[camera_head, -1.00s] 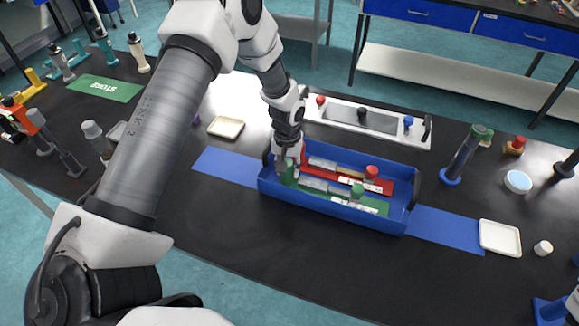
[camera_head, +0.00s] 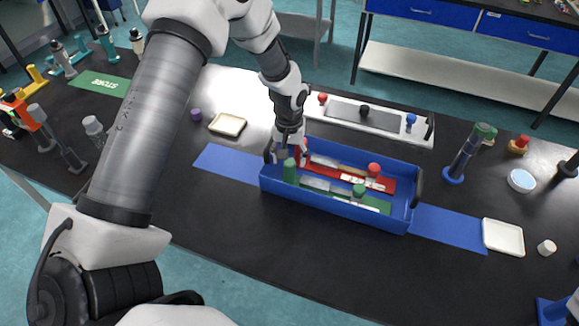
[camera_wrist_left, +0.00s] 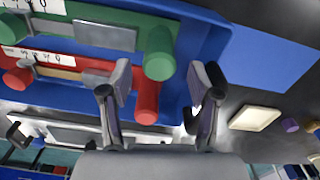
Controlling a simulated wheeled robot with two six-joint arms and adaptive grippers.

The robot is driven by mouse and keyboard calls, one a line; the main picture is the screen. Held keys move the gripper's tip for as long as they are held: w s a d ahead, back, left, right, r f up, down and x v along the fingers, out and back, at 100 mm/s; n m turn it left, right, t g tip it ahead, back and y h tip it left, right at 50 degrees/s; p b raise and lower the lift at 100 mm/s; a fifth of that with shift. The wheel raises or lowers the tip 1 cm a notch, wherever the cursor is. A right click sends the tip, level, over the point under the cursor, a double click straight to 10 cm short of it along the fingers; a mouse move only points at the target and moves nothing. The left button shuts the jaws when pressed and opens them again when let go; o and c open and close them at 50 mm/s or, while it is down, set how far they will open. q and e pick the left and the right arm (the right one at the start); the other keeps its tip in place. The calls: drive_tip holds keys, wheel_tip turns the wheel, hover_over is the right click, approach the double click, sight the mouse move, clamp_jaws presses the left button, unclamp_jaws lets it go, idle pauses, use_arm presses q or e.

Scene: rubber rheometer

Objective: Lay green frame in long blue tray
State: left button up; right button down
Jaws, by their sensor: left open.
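The green frame (camera_head: 375,204) lies in the long blue tray (camera_head: 335,208), along its near side. It has a green post (camera_head: 290,172) at its left end, a green knob (camera_head: 358,190), a grey plate and a white label. The red frame (camera_head: 385,185) lies beside it on the far side of the tray. My left gripper (camera_head: 286,156) is open and empty at the tray's left end, just behind the green post. In the left wrist view the green post (camera_wrist_left: 160,55) and the red post (camera_wrist_left: 147,98) show between the spread fingers, apart from them. My right gripper is out of view.
The tray stands on a blue mat (camera_head: 448,228) on the black table. A white fixture (camera_head: 365,118) with several knobs lies behind it. A cream dish (camera_head: 227,125) stands to the left and a white dish (camera_head: 502,237) to the right. The table's front is clear.

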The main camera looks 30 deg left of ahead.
use_arm(q)
wheel_tip(320, 180, up, 8)
drive_tip(key=shift+b, duration=0.6)
drive_tip(key=shift+s, duration=0.1)
